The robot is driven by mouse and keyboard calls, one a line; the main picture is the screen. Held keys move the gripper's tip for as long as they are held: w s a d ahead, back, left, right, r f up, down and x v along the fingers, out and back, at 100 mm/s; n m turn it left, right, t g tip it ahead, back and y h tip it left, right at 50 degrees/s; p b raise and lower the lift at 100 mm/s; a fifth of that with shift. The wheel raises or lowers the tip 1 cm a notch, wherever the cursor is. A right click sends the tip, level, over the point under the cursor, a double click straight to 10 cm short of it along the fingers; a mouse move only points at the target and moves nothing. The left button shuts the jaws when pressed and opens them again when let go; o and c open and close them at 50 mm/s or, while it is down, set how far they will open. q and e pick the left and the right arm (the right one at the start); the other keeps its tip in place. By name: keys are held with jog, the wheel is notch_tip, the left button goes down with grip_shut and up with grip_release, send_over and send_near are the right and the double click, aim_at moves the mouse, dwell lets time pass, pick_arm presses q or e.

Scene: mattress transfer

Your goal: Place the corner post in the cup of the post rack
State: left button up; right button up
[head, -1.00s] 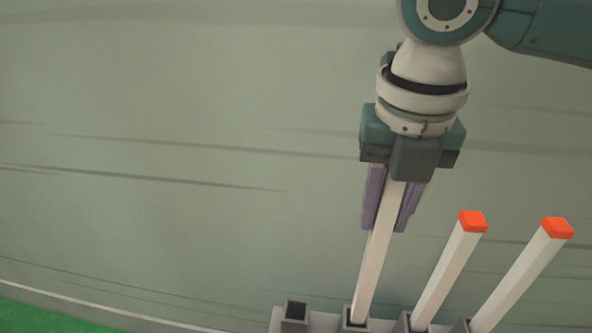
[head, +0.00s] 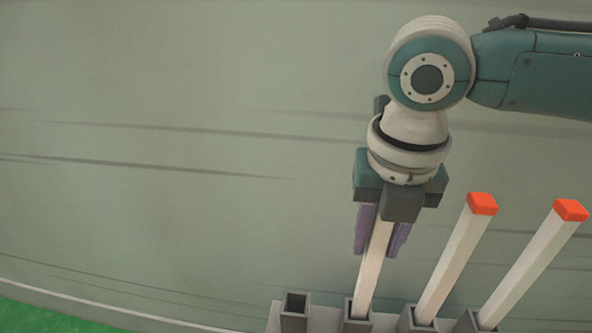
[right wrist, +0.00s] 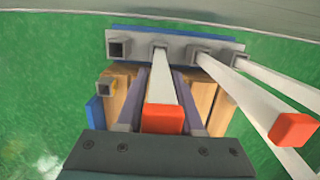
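The corner post (head: 370,275) is a pale square bar standing slightly tilted in the head view. My right gripper (head: 381,248) points down with its purple fingers on either side of the post's upper part, shut on it. In the right wrist view the post (right wrist: 162,80) runs away from the palm, its red end (right wrist: 163,119) close to the palm between the fingers. Its far end is at a square grey cup (head: 348,308) of the post rack (head: 273,319) and its lower tip is hidden there. My left gripper is not in view.
Two more red-tipped posts (head: 448,255) (head: 535,262) stand in cups to the right, close to my gripper. An empty cup (head: 295,302) is at the left. A plain grey-green wall (head: 150,120) lies behind. Wooden blocks (right wrist: 115,85) show under the fingers.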

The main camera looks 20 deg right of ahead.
jog(key=o, duration=0.3)
notch_tip(320, 180, up, 12)
jog(key=s+p, duration=0.1)
jog(key=p, duration=0.4)
jog(key=s+a+f+m+t+y, duration=0.1)
jog(key=s+a+f+m+y, duration=0.1)
jog(key=s+a+m, duration=0.35)
jog(key=s+a+f+m+t+y, duration=0.1)
jog(key=s+a+f+m+y, duration=0.15)
jog(key=a+m, duration=0.45)
jog(key=s+d+m+h, duration=0.1)
jog(key=s+d+m, duration=0.1)
jog(key=m, duration=0.3)
jog(key=s+d+f+m+h, duration=0.1)
jog(key=s+d+m, duration=0.1)
jog(key=d+m, duration=0.2)
jog(key=s+d+f+m+h, duration=0.1)
jog(key=s+d+m, duration=0.2)
jog(key=m, duration=0.3)
jog(key=shift+d+f+m+t+h, duration=0.1)
jog(key=shift+d+m+t+h, duration=0.15)
jog(key=shift+t+h, duration=0.1)
